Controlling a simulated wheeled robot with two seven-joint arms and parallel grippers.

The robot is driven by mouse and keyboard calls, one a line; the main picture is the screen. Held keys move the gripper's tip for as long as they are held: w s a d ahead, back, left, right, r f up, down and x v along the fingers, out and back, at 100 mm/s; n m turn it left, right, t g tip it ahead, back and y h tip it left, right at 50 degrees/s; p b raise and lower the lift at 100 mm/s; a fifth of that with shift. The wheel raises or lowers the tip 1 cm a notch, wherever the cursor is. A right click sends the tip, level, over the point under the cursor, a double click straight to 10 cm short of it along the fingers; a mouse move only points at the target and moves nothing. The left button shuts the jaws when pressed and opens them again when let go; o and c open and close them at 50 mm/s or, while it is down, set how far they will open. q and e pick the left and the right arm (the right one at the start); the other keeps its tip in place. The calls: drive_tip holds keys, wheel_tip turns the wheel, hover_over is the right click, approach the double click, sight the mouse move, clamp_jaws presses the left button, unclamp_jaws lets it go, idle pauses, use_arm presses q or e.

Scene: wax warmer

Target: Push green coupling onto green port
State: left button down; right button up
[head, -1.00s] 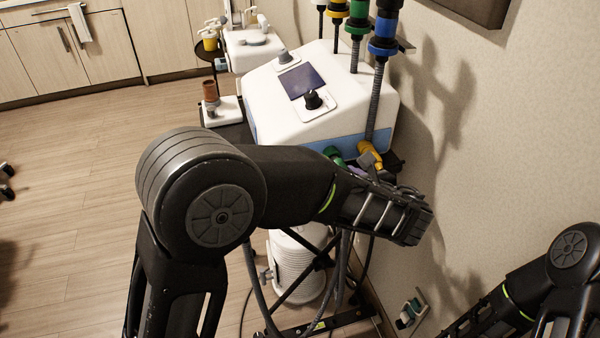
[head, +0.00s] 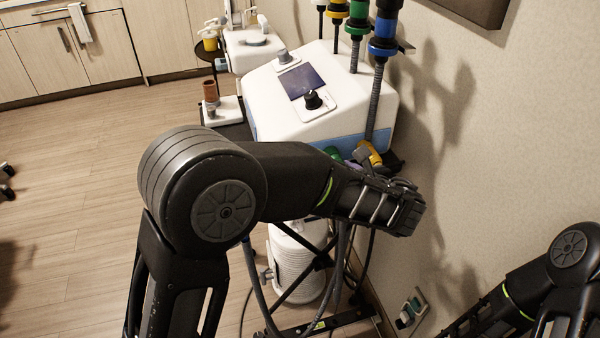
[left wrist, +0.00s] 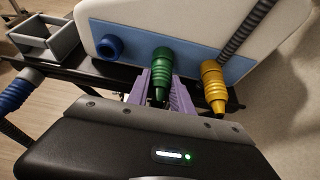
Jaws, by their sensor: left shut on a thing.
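The green coupling (left wrist: 161,70) is ribbed and stands between the two purple fingers of my left gripper (left wrist: 160,91) in the left wrist view. The gripper is shut on it. Its wide end is at the blue panel (left wrist: 190,60) of the white machine. The green port is hidden behind it, so I cannot tell whether the coupling is fully seated. In the head view a little of the green coupling (head: 333,154) shows above my left forearm, which hides most of the gripper. My right arm shows at the lower right, but its gripper is out of frame.
A yellow coupling (left wrist: 213,86) sits close right of the green one. A bare blue port (left wrist: 109,46) is to the left. A loose blue coupling (left wrist: 16,92) and a grey tray (left wrist: 48,42) are farther left. The wall (head: 510,150) is close on the right.

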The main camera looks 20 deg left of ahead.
use_arm(q)
drive_tip(key=shift+a, duration=0.1)
drive_tip(key=c, duration=1.1)
unclamp_jaws()
drive_tip(key=shift+w, duration=0.1)
drive_tip(key=shift+o, duration=0.2)
drive_tip(key=p+v, duration=0.3)
drive_tip(key=v, duration=0.5)
idle(0.5)
idle(0.4)
drive_tip(key=v, duration=0.8)
